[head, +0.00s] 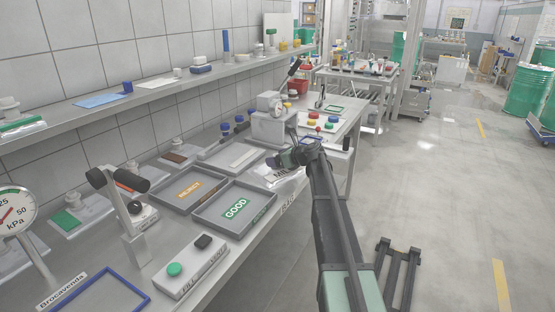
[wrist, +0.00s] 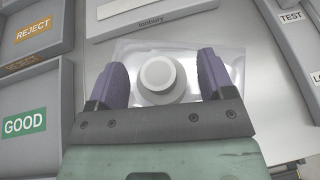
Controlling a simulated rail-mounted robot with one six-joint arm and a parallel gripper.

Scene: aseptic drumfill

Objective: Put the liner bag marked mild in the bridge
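The liner bag (head: 285,180) lies at the front edge of the bench in the head view, a clear flat bag with lettering that starts "MIL", the rest hidden by my arm. In the wrist view the clear bag (wrist: 228,61) shows its round grey-white spout (wrist: 158,76). My gripper (head: 289,159) is over the bag. In the wrist view its two purple fingers (wrist: 161,72) stand apart on either side of the spout, with gaps on both sides. I cannot tell which thing is the bridge.
A REJECT tray (head: 160,197) and a GOOD tray (head: 208,223) lie left of the bag. A grey tray marked Tonbury (wrist: 185,10) is just beyond it. A panel marked TEST (wrist: 284,35) is at right. A grey machine with a dial (head: 270,128) stands behind.

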